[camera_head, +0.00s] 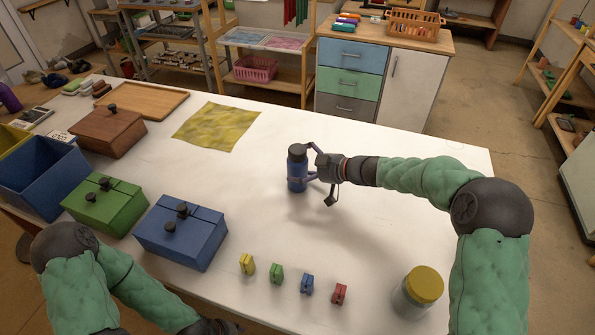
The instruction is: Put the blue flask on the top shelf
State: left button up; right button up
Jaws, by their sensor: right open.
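The blue flask (296,172), with a dark cap, stands upright on the white table. My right gripper (312,163) is open at the flask's right side. One finger reaches near its cap and another near its lower body; I cannot tell whether they touch it. My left gripper (222,327) is at the bottom edge, partly cut off, and its jaws cannot be made out. Shelving stands behind the table: a grey rack (160,42) and a wooden unit (306,60). Which one has the top shelf of the task is not clear.
A blue lidded box (180,232), a green box (105,205) and a brown box (107,130) stand at left. Several small coloured blocks (276,272) and a yellow-lidded jar (423,284) are in front. A yellow cloth (216,127) lies behind. The table's middle is clear.

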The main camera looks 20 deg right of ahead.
jog(key=shift+w+a+f, duration=0.15)
jog(key=shift+w+a, duration=0.25)
jog(key=c, duration=1.4)
